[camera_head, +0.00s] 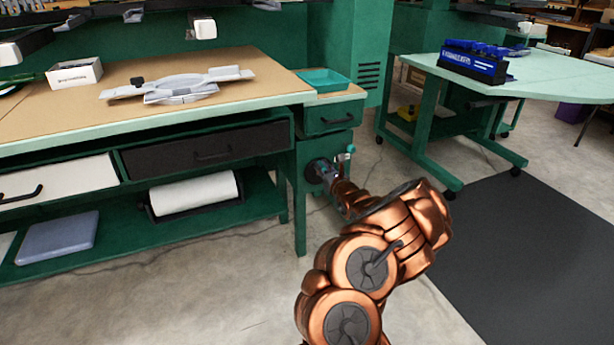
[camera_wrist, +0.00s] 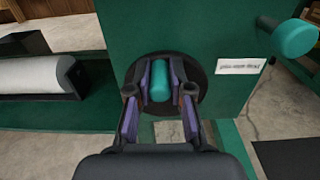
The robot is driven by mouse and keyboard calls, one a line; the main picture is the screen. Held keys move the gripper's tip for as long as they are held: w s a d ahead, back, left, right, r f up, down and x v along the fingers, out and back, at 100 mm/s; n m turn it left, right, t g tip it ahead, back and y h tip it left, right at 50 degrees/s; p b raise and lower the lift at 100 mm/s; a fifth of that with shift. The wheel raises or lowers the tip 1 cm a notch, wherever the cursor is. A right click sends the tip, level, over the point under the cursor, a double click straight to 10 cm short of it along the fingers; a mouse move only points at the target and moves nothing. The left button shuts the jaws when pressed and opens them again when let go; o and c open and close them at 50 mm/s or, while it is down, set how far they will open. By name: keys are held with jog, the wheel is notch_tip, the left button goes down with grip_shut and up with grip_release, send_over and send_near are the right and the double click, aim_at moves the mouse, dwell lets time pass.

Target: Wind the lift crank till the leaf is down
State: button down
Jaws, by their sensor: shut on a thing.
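The lift crank shows in the wrist view as a dark round disc (camera_wrist: 201,84) on a green panel, with a teal handle (camera_wrist: 158,82) standing out from it. My gripper (camera_wrist: 160,92) has its purple-lined fingers shut on this handle, one on each side. In the head view my gripper (camera_head: 330,180) is at the bench's right end, low beside the green leg, and my wrist hides most of the crank. I cannot tell for certain which surface is the leaf; a pale green tabletop (camera_head: 565,78) stands at the right and looks about level.
A second teal knob (camera_wrist: 290,38) sticks out right of the crank, above a white label (camera_wrist: 240,66). A dark mat (camera_head: 530,250) lies on open floor at right.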

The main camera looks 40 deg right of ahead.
aim_at(312, 170)
jog(key=shift+s+d+f, duration=0.1)
jog(key=shift+d+f, duration=0.05)
jog(key=shift+w+a+f+p, duration=0.2)
jog(key=shift+a+f+p, duration=0.1)
jog(key=shift+a+f, duration=0.4)
jog(key=shift+w+a+f+p, duration=0.15)
jog(key=shift+a+f+p, duration=0.1)
jog(key=shift+a+f, duration=0.4)
jog(key=shift+d, duration=0.1)
jog(key=c, duration=1.1)
grip_release()
jog(key=shift+r, duration=0.1)
jog(key=shift+o, duration=0.3)
jog(key=shift+r, duration=0.1)
jog(key=shift+w, duration=0.1)
jog(key=shift+a+r+p, duration=0.25)
jog(key=shift+r+p, duration=0.25)
jog(key=shift+p, duration=0.2)
